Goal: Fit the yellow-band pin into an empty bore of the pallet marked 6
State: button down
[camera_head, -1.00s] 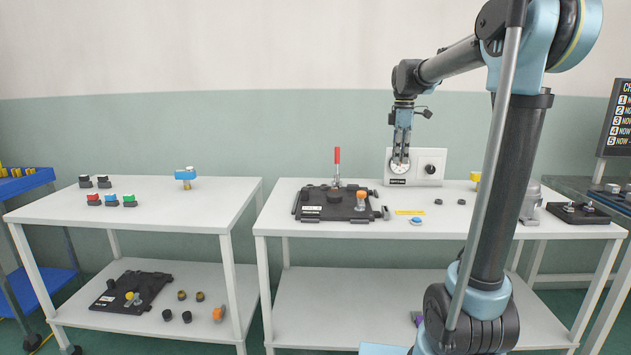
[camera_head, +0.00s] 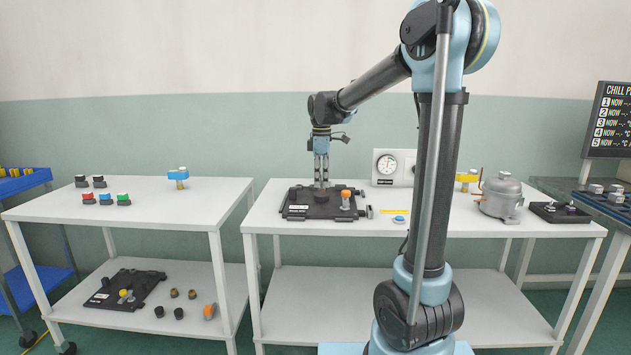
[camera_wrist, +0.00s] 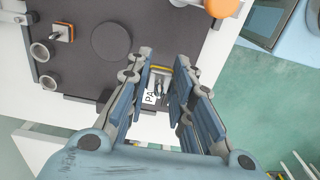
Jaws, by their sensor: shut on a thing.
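My gripper (camera_head: 321,186) points down over the dark pallet (camera_head: 292,208) on the right-hand white table; it also shows in the wrist view (camera_wrist: 164,70). It is shut on a small grey pin with a yellow band (camera_wrist: 160,69), partly hidden by the fingers. In the wrist view, the pin is seen over the pallet (camera_wrist: 85,75) beside its white label (camera_wrist: 149,92). Only "PA" reads on the label; the number is hidden. Two grey ring-shaped sockets (camera_wrist: 41,50) lie at the pallet's left, with a round dark disc (camera_wrist: 112,41) between them and my gripper.
An orange-topped part (camera_head: 346,196) stands at the pallet's right side. A dial box (camera_head: 390,166) and a compressor (camera_head: 501,195) stand farther right. Another dark pallet (camera_head: 148,279) lies on the left table's lower shelf. The table's front right is mostly clear.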

jog(key=shift+d, duration=0.1)
jog(key=shift+f, duration=3.05)
jog(key=shift+f, duration=1)
jog(key=c, duration=1.3)
grip_release()
jog(key=shift+r, duration=0.1)
notch_tip(320, 180, up, 12)
jog(key=shift+f, duration=0.15)
